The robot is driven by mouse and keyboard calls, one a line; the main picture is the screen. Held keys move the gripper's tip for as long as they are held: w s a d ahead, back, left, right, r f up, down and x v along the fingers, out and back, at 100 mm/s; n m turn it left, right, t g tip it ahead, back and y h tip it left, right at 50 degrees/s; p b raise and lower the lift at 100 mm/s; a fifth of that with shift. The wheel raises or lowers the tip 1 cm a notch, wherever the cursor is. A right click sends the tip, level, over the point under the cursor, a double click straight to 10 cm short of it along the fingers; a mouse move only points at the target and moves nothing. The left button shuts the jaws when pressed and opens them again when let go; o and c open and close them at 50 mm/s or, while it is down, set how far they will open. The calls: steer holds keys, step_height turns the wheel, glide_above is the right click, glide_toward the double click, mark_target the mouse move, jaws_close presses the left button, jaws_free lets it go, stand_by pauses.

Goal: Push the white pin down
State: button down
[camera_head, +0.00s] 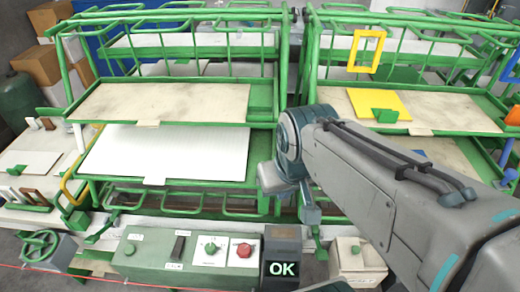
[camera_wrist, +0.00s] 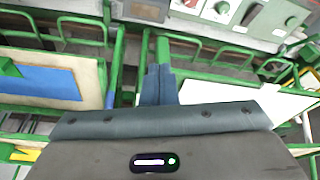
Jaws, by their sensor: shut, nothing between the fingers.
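My gripper (camera_wrist: 158,72) is shut and empty in the wrist view, its fingers close together in front of a green post (camera_wrist: 163,45). I cannot tell whether they touch the post. In the head view the gripper (camera_head: 310,212) is partly hidden by my arm and hangs between the two green racks, above the control panel. A thin white upright piece (camera_head: 78,138) stands at the left edge of the left rack, beside a white sheet; I cannot tell whether it is the white pin. It is far to the left of my gripper.
The green left rack (camera_head: 262,150) holds a white sheet (camera_head: 170,152) on its lower shelf. A yellow plate (camera_head: 368,100) and a yellow frame (camera_head: 355,52) are on the right rack. The control panel (camera_head: 140,260) with a red button (camera_head: 244,250) and an OK display (camera_head: 283,268) is in front.

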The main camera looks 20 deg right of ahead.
steer(key=w+r+m+g+b, duration=0.1)
steer(key=w+r+b, duration=0.1)
steer(key=w+r, duration=0.2)
steer(key=w+d+r+m+g+b, duration=0.1)
steer(key=w+r, duration=0.4)
steer(key=w, duration=0.5)
steer(key=shift+w+r+m+g+y+b, duration=0.15)
steer(key=shift+r+m+g+y+b, duration=0.15)
steer(key=shift+m+g+b, duration=0.4)
steer(key=f, duration=1.4)
steer(key=shift+a+p, duration=0.3)
steer(key=shift+a, duration=0.05)
step_height(320, 180, down, 3)
steer(key=shift+f+b, duration=0.2)
steer(key=shift+b, duration=1)
